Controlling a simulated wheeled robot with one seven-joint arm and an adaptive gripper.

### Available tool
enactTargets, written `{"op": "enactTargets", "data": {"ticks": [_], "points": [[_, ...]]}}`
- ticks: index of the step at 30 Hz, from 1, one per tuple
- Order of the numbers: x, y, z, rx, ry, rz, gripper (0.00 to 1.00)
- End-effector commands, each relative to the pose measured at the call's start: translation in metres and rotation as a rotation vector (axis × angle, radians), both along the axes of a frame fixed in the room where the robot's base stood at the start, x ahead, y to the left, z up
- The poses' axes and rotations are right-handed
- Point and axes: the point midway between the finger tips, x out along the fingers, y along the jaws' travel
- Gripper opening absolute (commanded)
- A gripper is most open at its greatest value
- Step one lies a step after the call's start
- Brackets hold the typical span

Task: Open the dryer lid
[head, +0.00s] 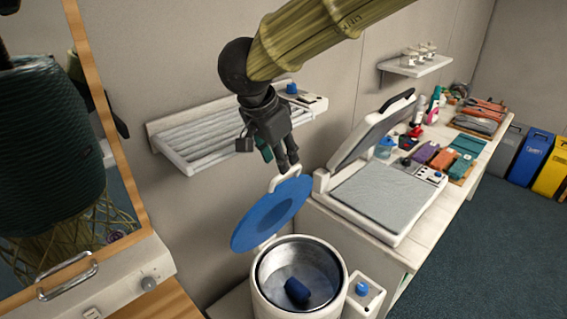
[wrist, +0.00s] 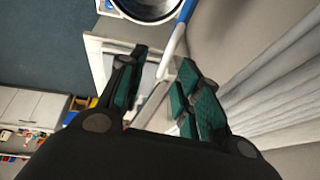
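The dryer is a white round drum (head: 257,290) with a metal-lined opening, at the bottom middle of the head view. Its round blue lid (head: 268,215) stands raised and tilted above the drum's back edge, so the opening is uncovered. A white handle (head: 287,179) sticks up from the lid's upper edge; it also shows in the wrist view (wrist: 172,58). My gripper (head: 288,166) is at this handle, pointing down. In the wrist view its fingers (wrist: 160,82) are apart, with the white handle between them and gaps beside it. Exact contact is hard to tell.
A dark blue item (head: 297,291) lies inside the drum. A control box with a blue knob (head: 361,289) adjoins the drum at right. A press with a raised top (head: 375,195) stands on the counter nearby. A white wall rack (head: 205,140) is behind my gripper.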

Motion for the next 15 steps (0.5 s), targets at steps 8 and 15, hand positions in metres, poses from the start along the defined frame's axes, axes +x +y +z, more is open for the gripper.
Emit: {"op": "enactTargets", "data": {"ticks": [8, 15], "points": [[0.029, -0.006, -0.043, -0.002, 0.013, 0.002, 0.34], [0.03, -0.009, -0.055, -0.001, 0.007, 0.004, 0.34]]}}
